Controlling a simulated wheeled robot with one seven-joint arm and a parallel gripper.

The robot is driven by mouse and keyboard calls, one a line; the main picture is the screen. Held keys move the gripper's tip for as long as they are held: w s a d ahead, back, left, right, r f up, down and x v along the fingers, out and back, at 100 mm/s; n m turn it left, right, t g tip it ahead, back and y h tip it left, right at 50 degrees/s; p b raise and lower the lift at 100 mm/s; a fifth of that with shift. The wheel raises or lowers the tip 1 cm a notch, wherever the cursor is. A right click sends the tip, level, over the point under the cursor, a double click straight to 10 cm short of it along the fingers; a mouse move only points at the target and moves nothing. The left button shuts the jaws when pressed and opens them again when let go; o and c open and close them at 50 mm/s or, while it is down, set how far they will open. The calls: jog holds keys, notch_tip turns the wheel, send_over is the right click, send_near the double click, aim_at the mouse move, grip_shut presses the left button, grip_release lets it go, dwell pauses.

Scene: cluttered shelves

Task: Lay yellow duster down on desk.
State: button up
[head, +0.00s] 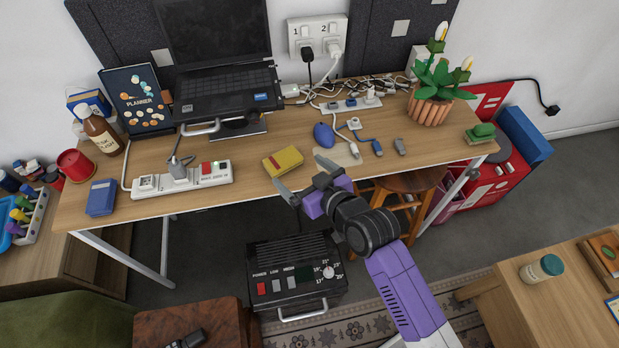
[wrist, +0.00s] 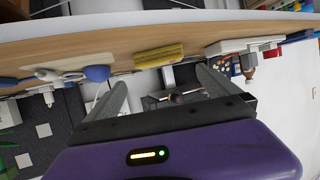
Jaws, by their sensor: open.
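The yellow duster (head: 283,162), a small yellow block, lies flat on the wooden desk (head: 262,135) close to its front edge. My gripper (head: 300,174) is open and empty, with its fingers spread just in front of the duster. In the wrist view the duster (wrist: 159,55) shows beyond and between the fingertips of my gripper (wrist: 160,78). The fingers look apart from the duster, with nothing held between them.
A white power strip (head: 183,180) lies left of the duster, and a blue mouse (head: 324,135) lies to its right. A laptop (head: 222,88) stands behind. A wooden stool (head: 405,187) and a black heater (head: 294,272) stand below the desk front.

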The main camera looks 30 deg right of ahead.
jog(key=shift+v, duration=2)
jog(key=s+h, duration=0.1)
jog(key=s, duration=1.9)
jog(key=s+a+r+t, duration=0.1)
jog(key=s+r, duration=0.8)
jog(key=s, duration=0.2)
jog(key=shift+s+r+m, duration=0.25)
jog(key=shift+s+m, duration=0.1)
jog(key=shift+m, duration=0.05)
